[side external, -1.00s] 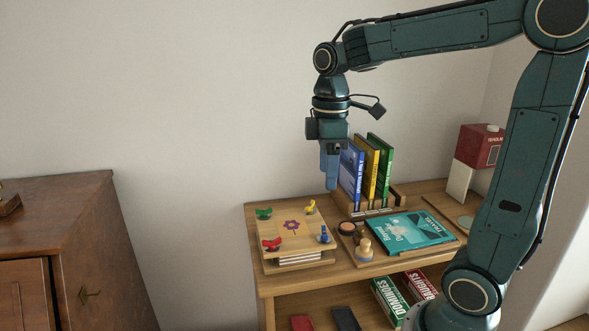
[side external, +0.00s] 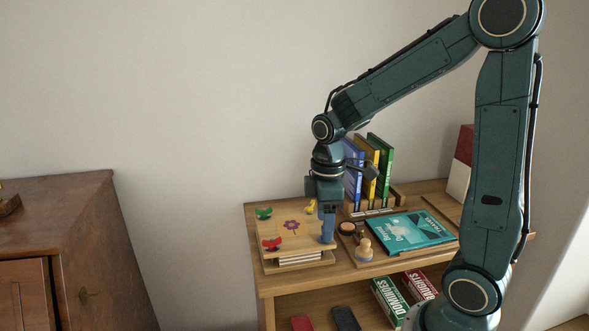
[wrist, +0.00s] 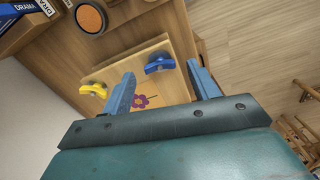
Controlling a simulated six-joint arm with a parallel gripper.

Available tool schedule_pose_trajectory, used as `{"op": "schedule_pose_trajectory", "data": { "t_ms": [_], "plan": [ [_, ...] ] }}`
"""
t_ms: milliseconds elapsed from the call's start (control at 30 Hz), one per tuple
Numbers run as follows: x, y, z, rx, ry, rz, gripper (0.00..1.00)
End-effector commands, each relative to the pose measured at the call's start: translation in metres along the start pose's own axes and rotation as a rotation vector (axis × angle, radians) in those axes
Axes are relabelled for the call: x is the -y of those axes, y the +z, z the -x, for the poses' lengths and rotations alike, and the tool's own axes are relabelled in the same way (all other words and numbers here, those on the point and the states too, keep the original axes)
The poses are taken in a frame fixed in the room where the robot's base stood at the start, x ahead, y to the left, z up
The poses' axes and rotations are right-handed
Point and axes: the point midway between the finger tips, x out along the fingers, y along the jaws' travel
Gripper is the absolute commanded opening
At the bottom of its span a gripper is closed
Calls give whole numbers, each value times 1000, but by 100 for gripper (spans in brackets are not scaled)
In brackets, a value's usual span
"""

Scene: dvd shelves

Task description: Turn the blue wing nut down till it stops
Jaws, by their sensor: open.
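The blue wing nut (wrist: 159,63) is on a corner of the wooden flower press (side external: 303,246), between my open fingertips in the wrist view. My gripper (side external: 327,241) points straight down at that corner in the side view and hides the nut there; it also shows in the wrist view (wrist: 160,72). I cannot tell whether a finger touches the nut. The other corners carry a yellow wing nut (side external: 311,207), a green one (side external: 264,213) and a red one (side external: 271,244). A purple flower (side external: 292,225) marks the top board.
Upright books (side external: 387,168) stand behind my gripper. The air left of the press is free.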

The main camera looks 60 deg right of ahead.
Motion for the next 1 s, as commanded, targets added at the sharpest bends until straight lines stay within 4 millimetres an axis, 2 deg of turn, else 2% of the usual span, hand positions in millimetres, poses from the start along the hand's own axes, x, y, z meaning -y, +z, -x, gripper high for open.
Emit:
{"op": "schedule_pose_trajectory", "data": {
  "t_ms": [200, 533, 767, 1000],
  "plan": [
    [0, 0, -14, 0, 0, 0, 60],
    [0, 0, -16, 0, 0, 0, 60],
    [0, 0, -15, 0, 0, 0, 15],
    [0, 0, -15, 0, 0, -10, 15]
  ]
}}
